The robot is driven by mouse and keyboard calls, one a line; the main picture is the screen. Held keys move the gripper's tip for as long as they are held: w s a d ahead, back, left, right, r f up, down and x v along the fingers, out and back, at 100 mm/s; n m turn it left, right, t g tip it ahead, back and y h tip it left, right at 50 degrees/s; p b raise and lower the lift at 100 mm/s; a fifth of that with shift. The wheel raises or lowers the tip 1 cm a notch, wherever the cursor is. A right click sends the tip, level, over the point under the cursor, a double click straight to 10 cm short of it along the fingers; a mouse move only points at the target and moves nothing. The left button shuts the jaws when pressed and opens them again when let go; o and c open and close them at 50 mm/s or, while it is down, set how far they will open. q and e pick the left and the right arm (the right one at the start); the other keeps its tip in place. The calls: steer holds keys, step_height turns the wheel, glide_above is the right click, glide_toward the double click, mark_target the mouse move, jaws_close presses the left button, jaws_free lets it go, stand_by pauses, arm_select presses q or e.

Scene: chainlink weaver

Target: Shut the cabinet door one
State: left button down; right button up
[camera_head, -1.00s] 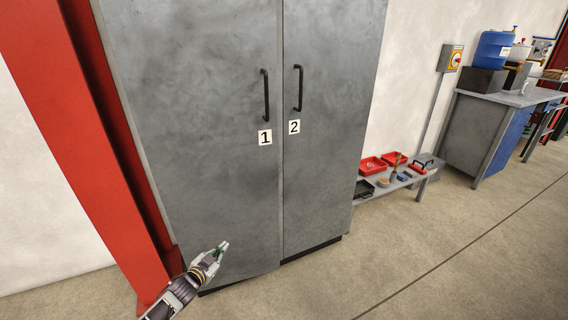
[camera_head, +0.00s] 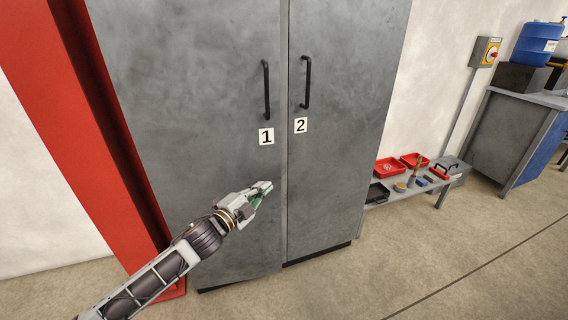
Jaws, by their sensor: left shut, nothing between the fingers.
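The grey metal cabinet fills the middle of the view. Cabinet door one (camera_head: 190,90), the left door, carries a label "1" and a black vertical handle (camera_head: 266,90). Its lower edge stands slightly forward of door two (camera_head: 345,90), so it looks a little ajar. Door two has a label "2" and its own black handle. My left gripper (camera_head: 266,187) is shut and empty, in front of the lower right part of door one, below the label. I cannot tell whether its tip touches the door. My right gripper is out of view.
A red post (camera_head: 85,130) stands just left of the cabinet. To the right is a low grey bench (camera_head: 400,192) with red trays (camera_head: 389,167) and small items. A workbench (camera_head: 510,135) with a blue drum (camera_head: 538,43) stands farther right. The floor in front is clear.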

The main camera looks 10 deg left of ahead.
mark_target(276, 165)
arm_select(q)
steer(key=shift+w+a+m+y, duration=0.1)
steer(key=shift+m+y, duration=0.15)
steer(key=shift+m, duration=0.75)
steer(key=shift+w+a+m+y, duration=0.1)
steer(key=shift+m+y, duration=0.15)
steer(key=shift+m, duration=0.75)
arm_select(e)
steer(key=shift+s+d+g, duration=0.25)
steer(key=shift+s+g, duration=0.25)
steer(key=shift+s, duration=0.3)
arm_select(q)
steer(key=shift+w+a+b+x, duration=0.15)
steer(key=shift+a+b+x, duration=0.3)
steer(key=shift+x, duration=1.65)
steer(key=shift+w+a+b+x, duration=0.15)
steer(key=shift+a+b+x, duration=0.3)
steer(key=shift+x, duration=1.7)
steer(key=shift+w+a+b+x, duration=0.15)
steer(key=shift+a+b+x, duration=0.25)
steer(key=shift+x, duration=1.7)
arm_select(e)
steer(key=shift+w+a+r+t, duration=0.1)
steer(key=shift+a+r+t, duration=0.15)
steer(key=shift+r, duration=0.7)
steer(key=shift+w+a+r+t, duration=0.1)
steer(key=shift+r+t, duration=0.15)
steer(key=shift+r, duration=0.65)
